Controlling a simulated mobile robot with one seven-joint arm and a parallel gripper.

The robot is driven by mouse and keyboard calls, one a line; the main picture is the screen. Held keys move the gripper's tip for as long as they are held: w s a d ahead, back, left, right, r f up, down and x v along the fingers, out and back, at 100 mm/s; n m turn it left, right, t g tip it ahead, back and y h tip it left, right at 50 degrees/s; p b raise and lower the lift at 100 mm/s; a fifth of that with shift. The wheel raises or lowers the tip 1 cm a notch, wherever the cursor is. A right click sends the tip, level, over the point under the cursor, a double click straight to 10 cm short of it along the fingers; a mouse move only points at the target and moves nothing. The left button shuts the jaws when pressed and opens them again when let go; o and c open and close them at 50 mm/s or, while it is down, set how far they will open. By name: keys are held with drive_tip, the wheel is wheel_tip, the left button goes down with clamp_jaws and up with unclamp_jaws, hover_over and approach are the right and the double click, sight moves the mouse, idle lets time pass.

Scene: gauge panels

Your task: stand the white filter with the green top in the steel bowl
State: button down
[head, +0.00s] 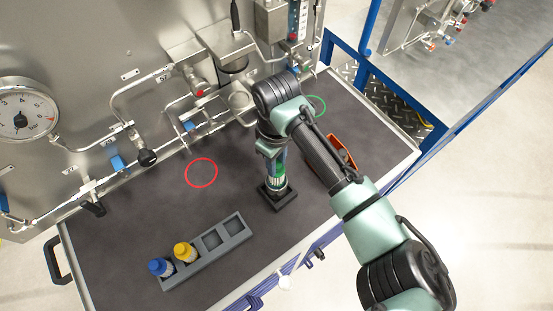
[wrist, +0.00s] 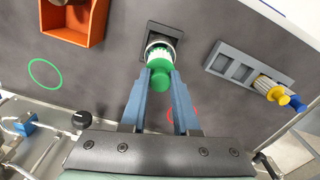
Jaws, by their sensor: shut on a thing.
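In the wrist view, the filter (wrist: 160,64) points away from me into the holder (wrist: 150,33). My gripper (head: 273,152) is above it and shut on its green top; the fingertips (wrist: 161,77) show on both sides of the top in the wrist view.
An orange bin (wrist: 68,36) lies partly behind my arm. Red (head: 201,173) and green (head: 316,107) rings mark the bench. Pipes and valves line the panel.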

drive_tip(key=shift+f+b, duration=0.95)
drive_tip(key=shift+f, duration=0.6)
drive_tip(key=c, duration=0.6)
unclamp_jaws()
drive_tip(key=shift+r, duration=0.15)
wheel_tip(320, 180, up, 13)
drive_tip(key=b, duration=0.2)
drive_tip(key=shift+b, duration=0.3)
